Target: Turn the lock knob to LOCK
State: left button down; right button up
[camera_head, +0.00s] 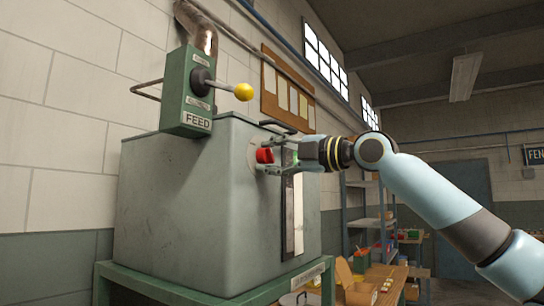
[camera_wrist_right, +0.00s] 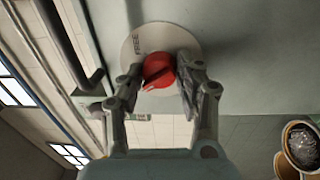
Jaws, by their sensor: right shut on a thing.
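The lock knob (camera_head: 265,156) is red and sits on the side of the grey-green machine cabinet (camera_head: 185,190). In the right wrist view the red knob (camera_wrist_right: 158,70) stands on a pale round plate (camera_wrist_right: 185,42) with the word "FREE" at its left; no other word on the plate is readable. My right gripper (camera_head: 268,162) reaches in from the right. Its two fingers (camera_wrist_right: 160,80) are shut on the knob, one on each side. The fingers hide part of the plate. My left gripper is in neither view.
A green FEED box (camera_head: 188,95) with a yellow-ended lever (camera_head: 243,91) stands on the cabinet top. A dark handle (camera_head: 278,126) is near the knob. Shelves (camera_head: 365,210) and a cardboard box (camera_head: 355,288) are behind and below my right arm.

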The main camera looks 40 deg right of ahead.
jog(key=shift+f+n, duration=0.1)
jog(key=shift+n, duration=1.2)
jog(key=o, duration=1.1)
jog(key=shift+o, duration=0.2)
